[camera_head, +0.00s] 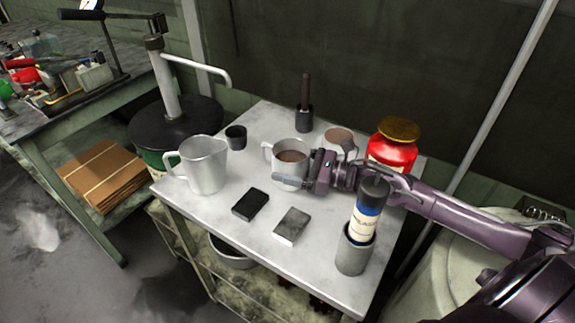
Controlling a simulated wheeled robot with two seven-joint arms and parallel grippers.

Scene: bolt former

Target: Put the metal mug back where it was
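A grey metal mug (289,150) with a handle on its left and brown contents stands upright on the light table (185,208), near its middle. My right gripper (298,177) comes in from the right at the mug. One finger lies across the mug's lower front, and the other finger is not clearly seen. I cannot tell whether the fingers touch or clamp the mug. A larger metal jug (206,168) with a handle stands to the left. My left gripper is not in view.
Near the mug are a dark cup (236,138), a dark tool holder (304,121), a round brown-topped container (338,137) and a red jar (391,152). In front lie a black block (250,204) and a grey block (291,226). A bottle (365,220) stands in a grey cup (353,255).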

